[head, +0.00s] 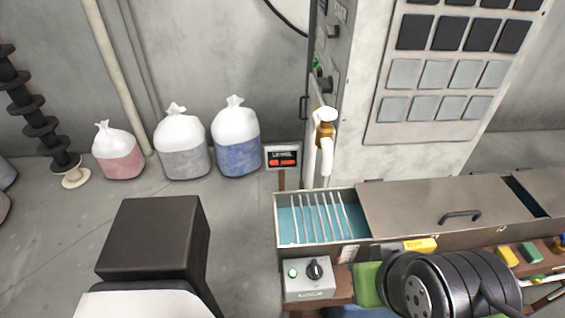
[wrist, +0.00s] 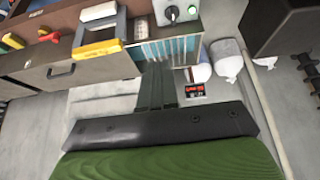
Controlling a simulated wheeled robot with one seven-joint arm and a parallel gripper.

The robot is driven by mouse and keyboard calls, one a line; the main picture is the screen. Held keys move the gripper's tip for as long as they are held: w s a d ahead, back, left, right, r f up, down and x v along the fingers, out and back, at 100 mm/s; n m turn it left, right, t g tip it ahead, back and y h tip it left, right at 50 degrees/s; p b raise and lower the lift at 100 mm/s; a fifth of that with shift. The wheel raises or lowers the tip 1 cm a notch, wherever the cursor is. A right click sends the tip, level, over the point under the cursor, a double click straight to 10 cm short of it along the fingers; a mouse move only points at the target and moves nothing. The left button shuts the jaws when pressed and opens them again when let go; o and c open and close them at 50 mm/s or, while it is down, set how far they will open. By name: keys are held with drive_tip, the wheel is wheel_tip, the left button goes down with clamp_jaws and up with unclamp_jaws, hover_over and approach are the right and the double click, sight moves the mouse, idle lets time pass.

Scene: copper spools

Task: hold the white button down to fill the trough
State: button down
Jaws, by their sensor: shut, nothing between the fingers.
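The white button (head: 293,272) sits on a grey control box (head: 309,290) beside a black knob (head: 314,268), at the trough's near left corner. It looks pale with a green tint, and also shows at the top of the wrist view (wrist: 192,10). The trough (head: 282,228) has a teal inside, with several pale bars across its open left end. A grey lid with a handle covers the part right of that. My gripper (wrist: 157,68) is shut and empty, its fingertips apart from the button in the wrist view. In the head view I cannot clearly make out its fingertips.
A level display (head: 283,158) with red marks stands behind the trough. A white tap with a brass fitting (head: 325,130) rises by the tall cabinet (head: 345,110). Filled bags (head: 236,145) stand by the wall.

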drive_tip(key=w+r+g+p, duration=0.1)
drive_tip(key=w+r+p, duration=0.4)
drive_tip(key=w+r, duration=1.1)
drive_tip(key=w+r+p, duration=0.2)
drive_tip(key=w+r, duration=0.1)
drive_tip(key=w, duration=0.4)
drive_tip(key=w+r+g+p, duration=0.1)
drive_tip(key=w+r+p, duration=0.1)
drive_tip(key=w+r, duration=0.2)
drive_tip(key=w, duration=0.3)
drive_tip(key=shift+d+r, duration=0.15)
drive_tip(key=shift+r, duration=0.1)
